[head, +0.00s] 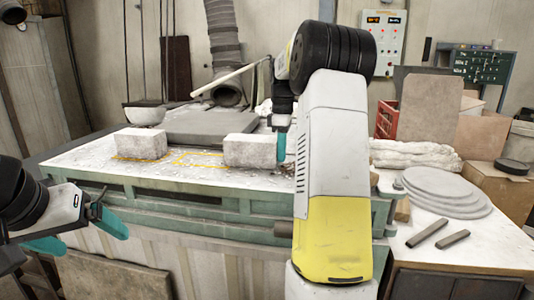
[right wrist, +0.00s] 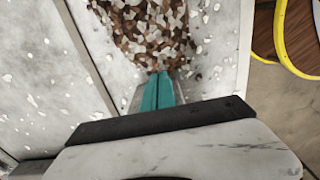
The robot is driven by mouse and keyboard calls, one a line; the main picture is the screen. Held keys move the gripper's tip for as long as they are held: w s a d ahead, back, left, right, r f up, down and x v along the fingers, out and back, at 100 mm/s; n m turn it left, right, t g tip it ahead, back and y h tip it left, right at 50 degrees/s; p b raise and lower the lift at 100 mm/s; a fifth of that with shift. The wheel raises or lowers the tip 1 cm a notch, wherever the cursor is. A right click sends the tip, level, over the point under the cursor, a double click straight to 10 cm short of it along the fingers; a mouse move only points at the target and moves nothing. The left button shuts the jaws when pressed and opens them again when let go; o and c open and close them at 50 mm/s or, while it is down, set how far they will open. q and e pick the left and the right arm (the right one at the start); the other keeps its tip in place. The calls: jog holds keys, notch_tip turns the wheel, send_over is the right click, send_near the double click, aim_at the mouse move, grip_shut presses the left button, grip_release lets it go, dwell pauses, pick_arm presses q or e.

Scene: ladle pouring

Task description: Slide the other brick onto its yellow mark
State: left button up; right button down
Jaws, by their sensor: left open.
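Two pale, rough bricks stand on the white, crumb-strewn bench top in the head view. The left brick (head: 139,144) sits at a yellow mark (head: 125,158), whose line shows at its base. The right brick (head: 250,150) stands just right of another yellow outline (head: 198,158), which is mostly uncovered. My right gripper (head: 281,148) points down at the right end of the right brick; I cannot tell if it touches. Its teal fingers (right wrist: 158,91) are together in the right wrist view. My left gripper (head: 80,233) is open and empty, low at the left, in front of the bench.
A grey slab (head: 208,128) lies behind the bricks, with a bowl (head: 145,114) at its left. A brown and white rubble patch (right wrist: 150,28) lies beyond my right fingertips. Round grey plates (head: 447,192) and two dark bars (head: 428,233) lie on the right-hand table.

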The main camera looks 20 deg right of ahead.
aim_at(231, 149)
jog(key=w+a, duration=0.3)
jog(key=a, duration=0.1)
jog(key=w+a, duration=0.3)
jog(key=a, duration=0.2)
jog(key=w+a, duration=0.2)
jog(key=a, duration=0.3)
jog(key=shift+w+a, duration=0.2)
jog(key=shift+w, duration=0.2)
